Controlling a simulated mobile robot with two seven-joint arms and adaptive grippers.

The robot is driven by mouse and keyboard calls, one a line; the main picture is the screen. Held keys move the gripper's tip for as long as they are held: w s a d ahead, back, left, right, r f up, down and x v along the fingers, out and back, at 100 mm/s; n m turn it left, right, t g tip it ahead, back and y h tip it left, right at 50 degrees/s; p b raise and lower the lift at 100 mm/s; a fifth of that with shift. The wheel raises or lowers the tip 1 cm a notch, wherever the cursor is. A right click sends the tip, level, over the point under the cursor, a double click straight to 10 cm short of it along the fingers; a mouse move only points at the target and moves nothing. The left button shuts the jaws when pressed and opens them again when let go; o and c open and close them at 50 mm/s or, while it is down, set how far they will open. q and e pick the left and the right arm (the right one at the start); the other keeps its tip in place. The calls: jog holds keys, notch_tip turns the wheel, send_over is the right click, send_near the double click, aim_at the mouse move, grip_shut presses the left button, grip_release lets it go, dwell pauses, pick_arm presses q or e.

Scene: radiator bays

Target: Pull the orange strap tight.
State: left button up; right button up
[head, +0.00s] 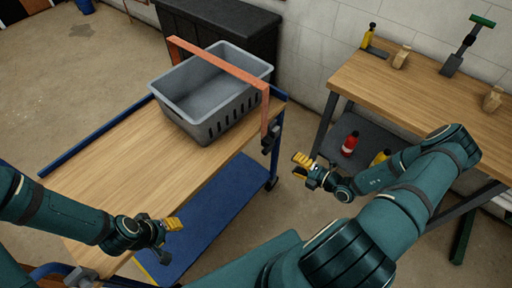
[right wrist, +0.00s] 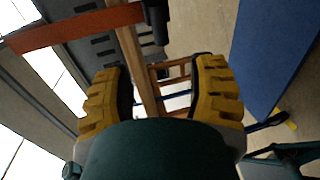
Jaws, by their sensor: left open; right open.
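The orange strap (head: 222,64) runs over the grey basket (head: 205,101) on the wooden cart top (head: 115,180). Its right end hangs down past the cart's edge to a dark buckle-like piece (head: 270,138). It also crosses the upper left of the right wrist view (right wrist: 75,27), with a dark piece at its end. My right gripper (head: 302,168) is open and empty, to the right of and below the hanging strap end, apart from it. Its yellow fingers (right wrist: 160,90) are spread in the right wrist view. My left gripper (head: 172,224) is open and empty near the cart's front.
A workbench (head: 430,90) at the right carries a yellow bottle (head: 368,36), a green-topped tool and wooden blocks. A red bottle (head: 350,144) stands on its lower shelf. A dark chest (head: 225,30) stands behind the cart. Floor at left is clear.

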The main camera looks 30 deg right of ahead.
aim_at(270, 150)
jog(key=b+x, duration=0.1)
jog(key=x, duration=1.2)
jog(key=shift+w+f, duration=0.15)
jog(key=shift+w, duration=0.1)
grip_shut()
